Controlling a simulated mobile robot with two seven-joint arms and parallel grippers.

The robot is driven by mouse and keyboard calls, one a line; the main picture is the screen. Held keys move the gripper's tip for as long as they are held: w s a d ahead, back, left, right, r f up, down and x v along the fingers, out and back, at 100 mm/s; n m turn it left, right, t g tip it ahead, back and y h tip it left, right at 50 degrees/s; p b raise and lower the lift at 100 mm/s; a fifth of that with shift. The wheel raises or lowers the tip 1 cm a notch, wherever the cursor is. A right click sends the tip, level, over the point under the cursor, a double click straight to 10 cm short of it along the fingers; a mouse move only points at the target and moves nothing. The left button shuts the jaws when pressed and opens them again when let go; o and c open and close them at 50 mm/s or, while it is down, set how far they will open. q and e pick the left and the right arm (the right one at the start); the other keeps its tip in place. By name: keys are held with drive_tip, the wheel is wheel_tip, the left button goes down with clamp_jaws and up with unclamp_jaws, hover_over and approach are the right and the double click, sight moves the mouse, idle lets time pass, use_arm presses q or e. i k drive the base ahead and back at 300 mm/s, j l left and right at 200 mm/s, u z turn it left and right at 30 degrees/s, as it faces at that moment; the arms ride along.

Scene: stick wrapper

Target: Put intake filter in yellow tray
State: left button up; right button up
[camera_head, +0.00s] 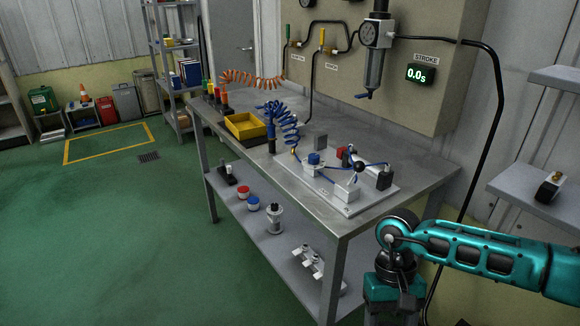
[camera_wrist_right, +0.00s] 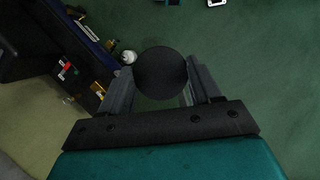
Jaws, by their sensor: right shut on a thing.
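The yellow tray (camera_head: 247,126) sits on the workbench towards its far left end in the head view and looks empty. In the right wrist view my right gripper (camera_wrist_right: 160,88) is shut on a dark round thing (camera_wrist_right: 160,73), likely the intake filter. Only its smooth black round face shows; its other side is hidden. In the head view my right arm comes in from the right and bends down in front of the bench's near right end, and its fingertips are not seen there. My left gripper is in neither view.
The workbench (camera_head: 300,232) carries a white plate (camera_head: 350,205) with fittings and blue hoses. Blue and orange coiled hoses (camera_head: 282,122) stand beside the tray. The lower shelf (camera_head: 238,212) holds red and blue jars and other parts. A grey wall shelf (camera_head: 525,198) is at right. The green floor at left is open.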

sight(245, 125)
drive_tip(key=i+j, duration=1.75)
